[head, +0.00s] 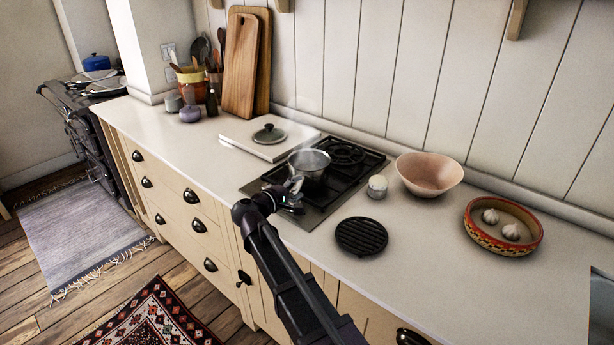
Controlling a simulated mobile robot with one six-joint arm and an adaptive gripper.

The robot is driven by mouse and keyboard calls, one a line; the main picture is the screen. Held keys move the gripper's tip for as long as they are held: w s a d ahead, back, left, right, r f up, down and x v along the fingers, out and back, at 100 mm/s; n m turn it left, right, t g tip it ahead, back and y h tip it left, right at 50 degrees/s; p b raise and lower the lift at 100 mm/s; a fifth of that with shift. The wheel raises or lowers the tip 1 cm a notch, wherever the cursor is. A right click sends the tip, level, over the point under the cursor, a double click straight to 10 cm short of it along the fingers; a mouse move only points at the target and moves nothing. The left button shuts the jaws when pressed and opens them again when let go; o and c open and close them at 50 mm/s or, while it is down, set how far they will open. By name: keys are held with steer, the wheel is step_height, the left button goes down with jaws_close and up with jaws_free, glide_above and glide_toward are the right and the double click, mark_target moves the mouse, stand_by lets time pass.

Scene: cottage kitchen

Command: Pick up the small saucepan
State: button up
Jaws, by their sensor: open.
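A small metal saucepan (309,164) stands upright on the black gas hob (325,198), towards its left side. Its mouth is open, and faint steam seems to rise above it. My gripper (294,190) is at the near side of the saucepan, close to its lower front. The jaws are open. The saucepan's handle is not clearly visible; my gripper covers that side. I cannot tell whether the gripper touches the pan.
A lid (269,133) lies on a white board (250,140) behind left. A small white pot (377,186), a round black trivet (362,236), a pink bowl (430,174) and a patterned dish (476,232) with garlic stand to the right. The front-left counter is clear.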

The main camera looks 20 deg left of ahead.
steer(key=shift+c, duration=0.2)
stand_by(0.4)
jaws_close()
